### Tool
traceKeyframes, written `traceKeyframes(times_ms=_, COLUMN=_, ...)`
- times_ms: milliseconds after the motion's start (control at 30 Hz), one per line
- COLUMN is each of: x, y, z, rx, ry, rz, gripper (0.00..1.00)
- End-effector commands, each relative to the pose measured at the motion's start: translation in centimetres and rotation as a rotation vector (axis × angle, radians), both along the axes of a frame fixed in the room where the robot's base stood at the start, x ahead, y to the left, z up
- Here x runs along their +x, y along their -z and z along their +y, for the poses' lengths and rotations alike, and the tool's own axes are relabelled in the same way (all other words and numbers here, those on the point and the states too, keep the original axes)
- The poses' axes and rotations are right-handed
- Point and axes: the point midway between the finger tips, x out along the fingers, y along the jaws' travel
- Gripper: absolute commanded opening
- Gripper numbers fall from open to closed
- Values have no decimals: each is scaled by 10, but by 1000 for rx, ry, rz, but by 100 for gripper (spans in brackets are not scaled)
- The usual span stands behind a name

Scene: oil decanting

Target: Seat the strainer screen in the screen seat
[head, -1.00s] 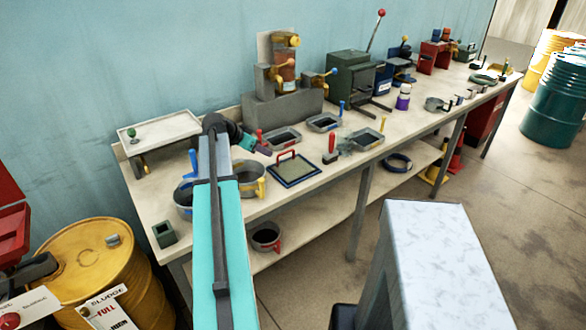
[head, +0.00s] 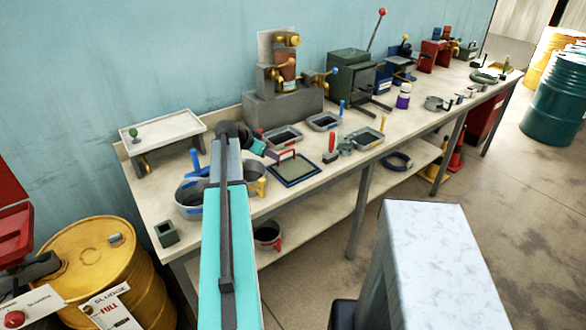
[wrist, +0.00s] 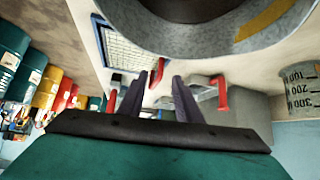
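The strainer screen (head: 294,170) is a square mesh in a dark blue frame with a red handle. It lies flat on the bench, right of my gripper, and also shows in the upper left of the wrist view (wrist: 128,52). My gripper (head: 268,153) is over the bench just left of and behind the screen; its tips are small here. In the wrist view my gripper (wrist: 157,98) has its two dark fingers apart, with nothing visibly held between them. Its red handle appears beyond the fingertips. I cannot tell which fixture is the screen seat.
A pot with a yellow handle (head: 253,187) and a blue-handled pot (head: 188,208) stand near my arm. Grey trays (head: 283,139) lie behind the screen. A grey block with brass valves (head: 283,106) stands at the wall. A raised tray (head: 163,130) is at left.

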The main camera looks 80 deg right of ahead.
Motion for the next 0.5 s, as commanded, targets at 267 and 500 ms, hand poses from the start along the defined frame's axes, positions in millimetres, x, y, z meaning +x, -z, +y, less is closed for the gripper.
traceKeyframes(times_ms=267, x=-12, y=16, z=-17, rx=2, ry=1, rz=1, gripper=31)
traceKeyframes(times_ms=500, x=-19, y=29, z=-26, rx=-1, ry=1, rz=1, gripper=31)
